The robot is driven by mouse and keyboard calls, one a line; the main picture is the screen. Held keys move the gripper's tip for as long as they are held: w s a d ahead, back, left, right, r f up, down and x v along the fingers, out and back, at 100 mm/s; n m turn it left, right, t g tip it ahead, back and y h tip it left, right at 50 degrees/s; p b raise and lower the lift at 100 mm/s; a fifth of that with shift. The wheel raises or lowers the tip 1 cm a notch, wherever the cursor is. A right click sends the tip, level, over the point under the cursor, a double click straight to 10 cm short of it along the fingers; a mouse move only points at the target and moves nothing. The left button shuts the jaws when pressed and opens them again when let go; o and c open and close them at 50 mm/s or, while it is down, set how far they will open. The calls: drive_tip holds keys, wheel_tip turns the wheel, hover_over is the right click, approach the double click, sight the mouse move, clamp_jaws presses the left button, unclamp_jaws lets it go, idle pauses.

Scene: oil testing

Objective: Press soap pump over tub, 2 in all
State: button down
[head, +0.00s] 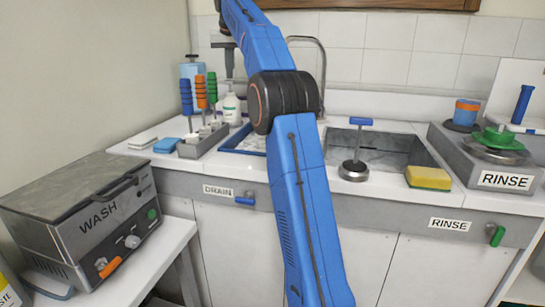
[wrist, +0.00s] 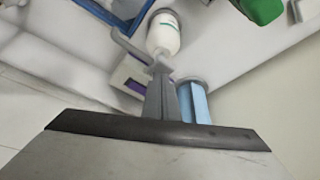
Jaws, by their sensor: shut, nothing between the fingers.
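The soap pump bottle (head: 231,107) is white with a green label and stands upright at the back of the counter, behind the blue-rimmed tub (head: 228,147). My arm hides part of the tub. My grey gripper (head: 230,76) points down just above the bottle's pump top, shut and empty. In the wrist view the shut fingers (wrist: 161,70) overlap the pump end of the bottle (wrist: 163,36). I cannot tell whether they touch the pump. A blue edge of the tub (wrist: 105,12) shows at the top there.
A rack (head: 200,143) of blue- and orange-handled tools stands left of the tub. A light-blue container (head: 190,70) is behind it, close beside the fingers in the wrist view (wrist: 194,98). The grey sink (head: 385,148), yellow sponge (head: 428,178) and wash unit (head: 90,215) are farther off.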

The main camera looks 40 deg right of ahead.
drive_tip(key=shift+f, duration=0.85)
drive_tip(key=shift+r, duration=1.15)
